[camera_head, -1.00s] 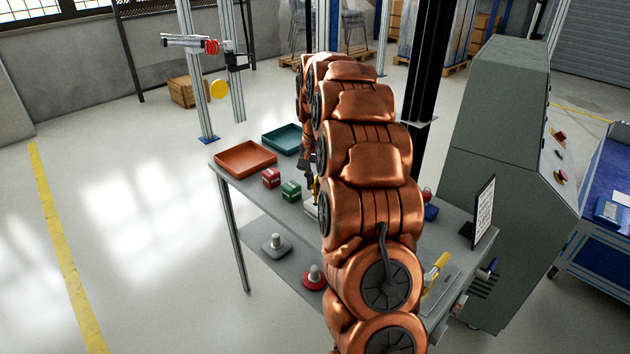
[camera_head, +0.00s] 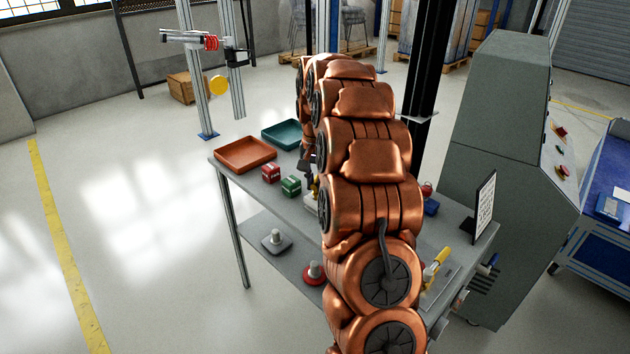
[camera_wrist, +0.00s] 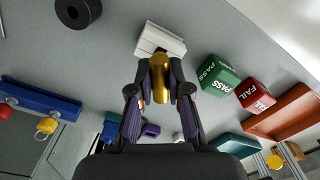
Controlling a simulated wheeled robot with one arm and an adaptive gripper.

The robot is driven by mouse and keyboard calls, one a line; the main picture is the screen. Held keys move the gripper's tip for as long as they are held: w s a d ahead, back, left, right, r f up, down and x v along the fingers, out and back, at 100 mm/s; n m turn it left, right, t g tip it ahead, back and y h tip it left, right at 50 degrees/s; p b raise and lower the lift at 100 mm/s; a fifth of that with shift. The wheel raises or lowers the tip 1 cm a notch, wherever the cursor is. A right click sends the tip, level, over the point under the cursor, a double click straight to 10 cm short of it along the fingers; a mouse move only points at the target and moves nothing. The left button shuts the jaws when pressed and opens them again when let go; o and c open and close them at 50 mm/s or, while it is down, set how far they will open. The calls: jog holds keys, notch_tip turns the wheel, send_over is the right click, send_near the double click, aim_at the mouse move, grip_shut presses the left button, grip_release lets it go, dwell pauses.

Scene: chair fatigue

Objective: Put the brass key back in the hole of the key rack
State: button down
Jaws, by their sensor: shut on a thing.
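My gripper (camera_wrist: 159,92) is shut on the brass key (camera_wrist: 159,68), which shows as a rounded golden piece between the fingertips in the wrist view. Just beyond it is a small white block (camera_wrist: 172,42) on the grey table, which may be the key rack. The key's end overlaps the block's near side; I cannot tell whether it touches the block or sits in a hole. In the head view my arm hides most of this spot; only a bit of the brass key (camera_head: 315,186) and of the white block (camera_head: 310,203) shows beside it.
A green PASS block (camera_wrist: 217,75) and a red FAIL block (camera_wrist: 255,96) stand right of the white block. An orange tray (camera_head: 245,154) and a teal tray (camera_head: 284,135) lie at the table's far end. A blue bar (camera_wrist: 40,98) and a black roll (camera_wrist: 78,12) are left.

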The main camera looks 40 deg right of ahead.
jog(key=shift+f+b, duration=0.3)
jog(key=shift+f, duration=0.55)
jog(key=c, duration=1)
grip_release()
jog(key=shift+c, duration=0.2)
notch_tip(320, 180, up, 11)
jog(key=shift+r, duration=0.5)
